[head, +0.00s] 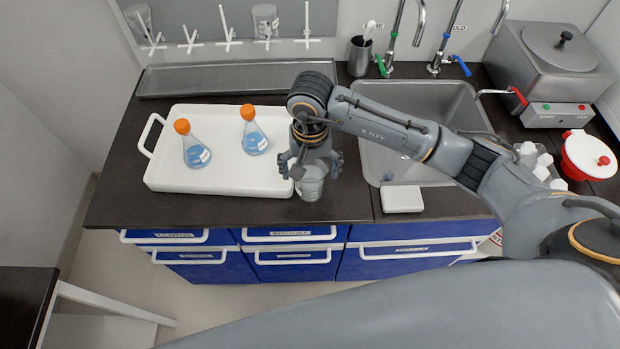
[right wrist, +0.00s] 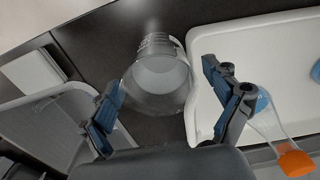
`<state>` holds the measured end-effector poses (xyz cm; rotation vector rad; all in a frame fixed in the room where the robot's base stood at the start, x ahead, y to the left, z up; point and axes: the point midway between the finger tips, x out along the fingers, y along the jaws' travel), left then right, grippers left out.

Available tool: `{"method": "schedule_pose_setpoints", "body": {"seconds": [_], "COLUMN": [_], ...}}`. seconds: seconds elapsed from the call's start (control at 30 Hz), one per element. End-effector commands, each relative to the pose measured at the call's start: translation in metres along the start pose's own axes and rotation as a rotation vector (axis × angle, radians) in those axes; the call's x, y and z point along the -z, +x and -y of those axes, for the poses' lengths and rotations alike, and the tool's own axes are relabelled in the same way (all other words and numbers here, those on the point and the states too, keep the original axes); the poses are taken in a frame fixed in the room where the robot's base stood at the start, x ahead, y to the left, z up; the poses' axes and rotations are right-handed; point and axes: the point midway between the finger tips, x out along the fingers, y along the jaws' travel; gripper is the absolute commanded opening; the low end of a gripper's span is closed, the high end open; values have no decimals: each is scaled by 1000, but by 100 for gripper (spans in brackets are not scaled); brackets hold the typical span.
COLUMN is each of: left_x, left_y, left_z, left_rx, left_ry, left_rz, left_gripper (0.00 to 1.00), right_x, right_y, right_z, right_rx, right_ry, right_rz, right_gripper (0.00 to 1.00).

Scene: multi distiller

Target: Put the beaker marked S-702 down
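A clear glass beaker (head: 309,186) stands on the dark counter near its front edge, just right of the white tray. In the right wrist view the beaker (right wrist: 160,72) appears empty, with its mouth facing the camera; faint print shows on its side, too small to read. My right gripper (head: 311,169) is above and behind the beaker. Its two fingers are spread on either side of it, with gaps visible between fingers and glass in the right wrist view. My left gripper is not in view.
The white tray (head: 158,180) holds two orange-capped flasks (head: 197,148) (head: 253,135) with blue liquid. Right of the beaker are the sink (head: 400,163) and a small white block (head: 402,199). The counter's front edge is close; bare counter lies between beaker and block.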

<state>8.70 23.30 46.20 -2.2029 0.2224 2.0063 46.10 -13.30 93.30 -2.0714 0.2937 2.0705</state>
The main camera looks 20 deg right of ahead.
Motion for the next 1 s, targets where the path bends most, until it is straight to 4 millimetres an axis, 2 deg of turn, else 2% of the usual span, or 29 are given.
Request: {"method": "schedule_pose_setpoints", "body": {"seconds": [0.03,0.07,0.37,0.77,1.0], "left_x": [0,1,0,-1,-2], "left_y": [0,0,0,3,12], "left_z": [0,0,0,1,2], "left_rx": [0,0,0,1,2], "left_ry": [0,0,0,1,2], "left_rz": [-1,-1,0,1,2], "left_gripper": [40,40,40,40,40], "right_x": [0,0,0,0,1], "right_y": [0,0,-1,-4,-15], "right_z": [0,0,0,0,0], "right_rx": [0,0,1,2,2], "right_ry": [0,0,0,-1,-1], "right_rz": [0,0,0,-1,-3], "right_gripper": [79,73,12,12,12]}}
